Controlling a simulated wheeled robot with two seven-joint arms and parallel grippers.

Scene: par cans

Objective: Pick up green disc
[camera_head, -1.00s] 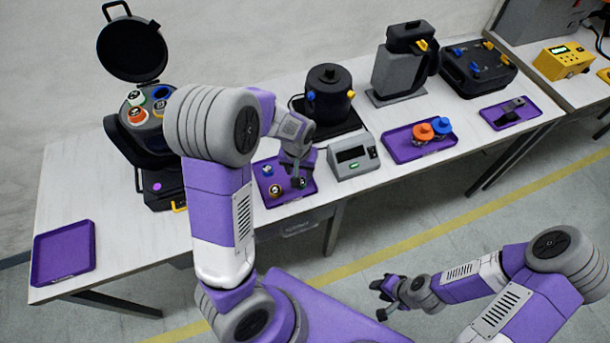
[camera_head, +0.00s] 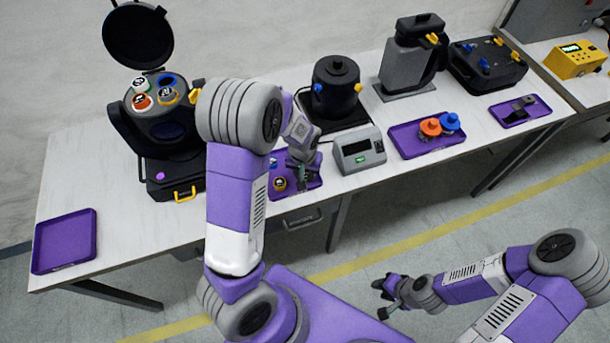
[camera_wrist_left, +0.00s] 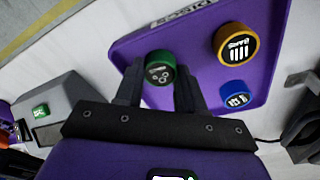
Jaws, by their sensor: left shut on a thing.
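The green disc (camera_wrist_left: 161,68) has a dark face with light marks. It sits between the two fingers of my left gripper (camera_wrist_left: 160,88) in the left wrist view, and the gripper is shut on it. In the head view my left gripper (camera_head: 309,178) is over the right part of the purple discs tray (camera_head: 302,191), and the green disc is hard to make out there. I cannot tell how far it is above the tray. A yellow disc (camera_wrist_left: 234,42) and a blue disc (camera_wrist_left: 233,93) lie in the tray. My right gripper (camera_head: 384,298) is empty, apparently open, away from the table.
A grey device with a display (camera_head: 358,149) stands just right of the discs tray. A black pot (camera_head: 336,90) stands behind it. A black open-lidded machine (camera_head: 160,115) holding coloured discs is to the left. An empty purple tray (camera_head: 64,240) lies far left.

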